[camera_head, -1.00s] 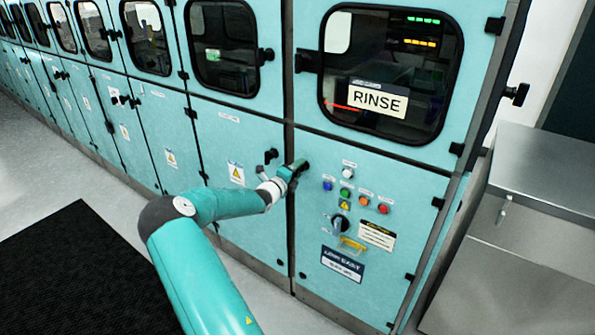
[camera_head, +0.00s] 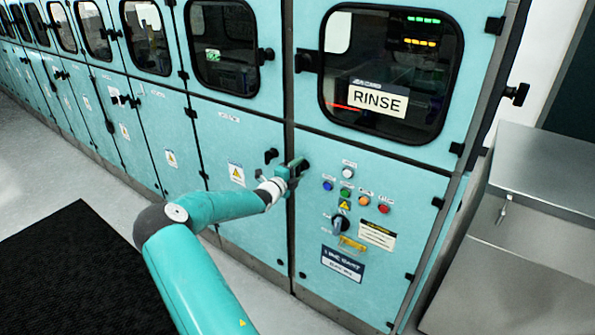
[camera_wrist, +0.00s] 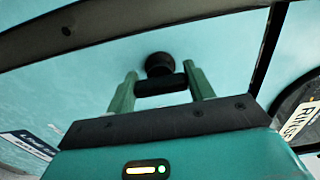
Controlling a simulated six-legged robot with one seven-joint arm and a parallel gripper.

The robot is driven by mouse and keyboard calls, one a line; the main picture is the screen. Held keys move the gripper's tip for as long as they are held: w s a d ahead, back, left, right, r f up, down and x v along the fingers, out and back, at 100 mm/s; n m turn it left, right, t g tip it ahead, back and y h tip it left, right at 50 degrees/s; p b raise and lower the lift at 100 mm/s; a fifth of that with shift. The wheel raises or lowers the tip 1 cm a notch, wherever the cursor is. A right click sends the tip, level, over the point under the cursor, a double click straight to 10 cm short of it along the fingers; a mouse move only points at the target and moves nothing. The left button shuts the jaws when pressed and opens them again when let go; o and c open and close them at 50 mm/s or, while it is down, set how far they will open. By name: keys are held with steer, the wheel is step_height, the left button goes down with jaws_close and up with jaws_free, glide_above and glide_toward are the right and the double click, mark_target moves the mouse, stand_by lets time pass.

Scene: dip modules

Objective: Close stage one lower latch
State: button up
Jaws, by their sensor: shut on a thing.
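The black lower latch (camera_wrist: 159,65) is a round knob with a short bar (camera_wrist: 161,85) on the teal cabinet front. In the wrist view my gripper (camera_wrist: 158,84) has one green finger at each end of the bar, and the bar fills the space between them. In the head view my gripper (camera_head: 297,167) is at the left edge of the lower panel (camera_head: 315,240), beside the seam under the RINSE window. The gripper hides most of the latch there, so I cannot tell how far it is turned.
Another black latch (camera_head: 271,156) sits on the neighbouring door, just left of my gripper. Coloured buttons (camera_head: 347,189) and a black rotary switch (camera_head: 340,222) are to the right. A steel bench (camera_head: 550,165) stands at the far right.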

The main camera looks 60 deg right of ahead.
steer(key=o, duration=1)
steer(key=a, duration=0.4)
steer(key=w+a, duration=0.1)
steer(key=a, duration=0.4)
steer(key=w+a, duration=0.1)
steer(key=a, duration=0.3)
steer(key=shift+a, duration=0.3)
